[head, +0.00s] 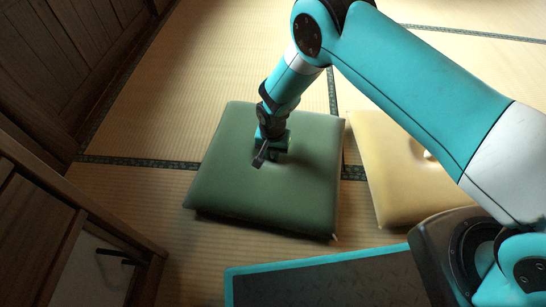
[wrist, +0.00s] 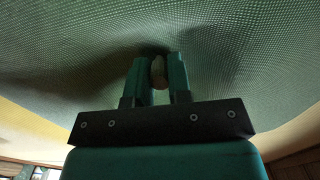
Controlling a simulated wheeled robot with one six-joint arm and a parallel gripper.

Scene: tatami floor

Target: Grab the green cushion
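The green cushion (head: 225,190) is square and lies flat on the tatami in the middle of the head view. Its green surface fills the upper part of the wrist view (wrist: 235,60). My gripper (head: 266,158) points down at the middle of the cushion. In the wrist view, the two fingers of my gripper (wrist: 159,75) stand close on either side of a small pale brown button (wrist: 158,72) at the cushion's centre. The fingers appear closed against the button, with no clear gap. In the head view my gripper hides the button.
A yellow cushion (head: 385,180) with a pale button lies just right of the green one. A wooden cabinet (head: 60,240) with a dark handle stands at the lower left. Wooden panelling (head: 70,70) runs along the upper left. Tatami above the cushions is clear.

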